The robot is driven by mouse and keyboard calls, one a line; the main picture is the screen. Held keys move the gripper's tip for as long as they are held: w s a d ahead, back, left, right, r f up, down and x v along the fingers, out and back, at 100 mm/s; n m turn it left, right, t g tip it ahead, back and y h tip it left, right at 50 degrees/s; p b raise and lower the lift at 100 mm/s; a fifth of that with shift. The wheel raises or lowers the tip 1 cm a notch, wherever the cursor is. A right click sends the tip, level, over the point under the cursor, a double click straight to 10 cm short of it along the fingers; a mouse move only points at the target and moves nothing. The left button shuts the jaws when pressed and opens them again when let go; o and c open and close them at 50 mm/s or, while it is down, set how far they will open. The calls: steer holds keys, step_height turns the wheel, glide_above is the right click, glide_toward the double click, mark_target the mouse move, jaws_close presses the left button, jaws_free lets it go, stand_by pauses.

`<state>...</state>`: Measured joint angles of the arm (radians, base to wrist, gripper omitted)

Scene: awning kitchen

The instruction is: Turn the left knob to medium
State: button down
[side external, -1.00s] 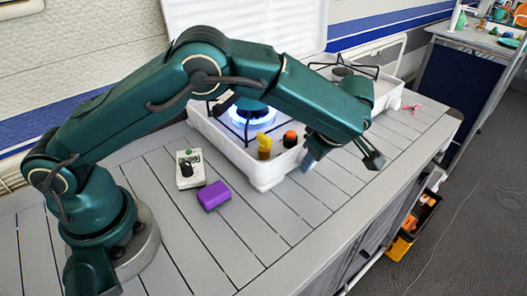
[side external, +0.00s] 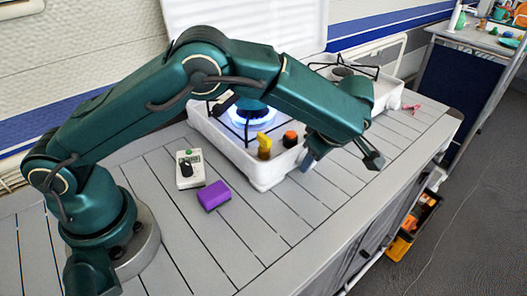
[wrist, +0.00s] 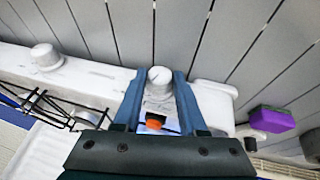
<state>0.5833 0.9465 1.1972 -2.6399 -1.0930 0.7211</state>
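The left knob (wrist: 160,78) is white and round, on the front of the white stove (side external: 262,178), at the end nearer the purple block. In the wrist view the two blue fingers of my gripper (wrist: 160,76) stand apart on either side of it. A narrow gap seems to show at each side; I cannot tell if either finger touches. A thin dark line shows on the knob's face, but its setting is unclear. In the side view my gripper (side external: 309,162) is at the stove's front and hides the knob. A second white knob (wrist: 46,56) is farther left in the wrist view.
A blue flame (side external: 252,118) burns on the near burner.

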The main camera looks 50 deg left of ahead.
steer(key=c, duration=0.5)
jaws_free()
steer(key=shift+r, duration=0.1)
steer(key=shift+v, duration=2.55)
